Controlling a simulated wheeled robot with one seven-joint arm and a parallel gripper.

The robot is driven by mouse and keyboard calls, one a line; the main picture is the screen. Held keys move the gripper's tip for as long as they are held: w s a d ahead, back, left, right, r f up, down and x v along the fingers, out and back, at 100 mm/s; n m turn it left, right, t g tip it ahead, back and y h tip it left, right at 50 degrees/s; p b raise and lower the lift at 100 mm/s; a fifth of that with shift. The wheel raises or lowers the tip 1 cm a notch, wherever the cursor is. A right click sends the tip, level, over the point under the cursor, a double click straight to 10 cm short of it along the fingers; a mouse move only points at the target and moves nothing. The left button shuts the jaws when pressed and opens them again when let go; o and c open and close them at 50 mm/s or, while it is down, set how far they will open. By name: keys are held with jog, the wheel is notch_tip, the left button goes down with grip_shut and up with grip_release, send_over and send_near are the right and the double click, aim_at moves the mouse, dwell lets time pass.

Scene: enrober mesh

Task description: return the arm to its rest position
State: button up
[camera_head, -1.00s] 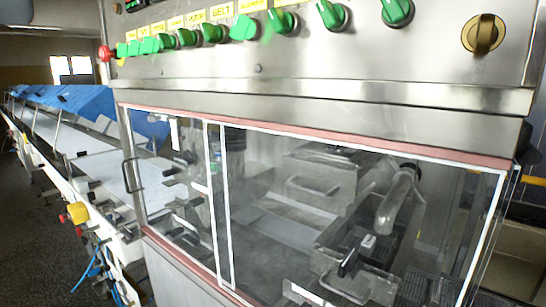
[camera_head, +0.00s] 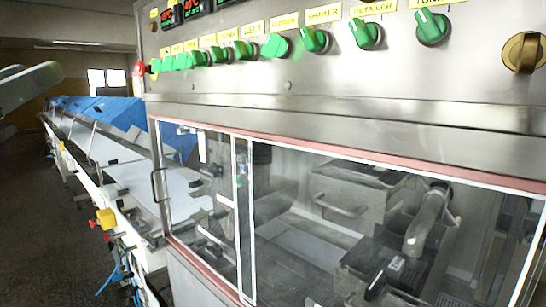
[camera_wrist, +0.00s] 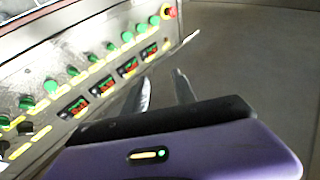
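My gripper (camera_wrist: 164,82) shows in the wrist view with its two grey fingers apart and nothing between them. Its purple and black hand fills the bottom of that view. Beyond the fingers is the machine's control panel (camera_wrist: 60,60), seen tilted; no contact with it shows. In the head view, pale grey parts, which look like my arm (camera_head: 28,85), reach in at the upper left edge, apart from the panel. My gripper is not visible in the head view.
The panel (camera_head: 300,80) carries a row of green knobs, displays and a red button (camera_head: 139,69). Below it is a clear-windowed enclosure (camera_head: 240,215) with a handle. A conveyor with blue covers (camera_head: 105,110) runs back left. Dark floor (camera_head: 35,200) at left is open.

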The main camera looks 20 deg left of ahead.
jog(key=w+d+f+n+g+y, duration=0.2)
jog(key=w+f+n+y, duration=0.1)
jog(key=f, duration=0.8)
jog(key=w+d+f+n+g+y, duration=0.2)
jog(key=f+n+y, duration=0.1)
jog(key=f, duration=0.7)
jog(key=d+f, duration=1.5)
jog(key=s+d+f+m+t+h, duration=0.1)
jog(key=s+d+f+m+h, duration=0.25)
jog(key=d, duration=0.85)
jog(key=s+d+f+m+h, duration=0.15)
jog(key=s+d+f, duration=0.4)
jog(key=d, duration=0.65)
jog(key=s+d+f+m+g+h, duration=0.1)
jog(key=s+d+f+m+h, duration=0.1)
jog(key=s+d+f+h, duration=0.2)
jog(key=s+d+f+m+g+h, duration=0.2)
jog(key=s+d+f+m+h, duration=0.1)
jog(key=s+d, duration=0.8)
jog(key=shift+s+d+f+h, duration=0.2)
jog(key=shift+d+f+h, duration=0.25)
jog(key=shift+h, duration=0.35)
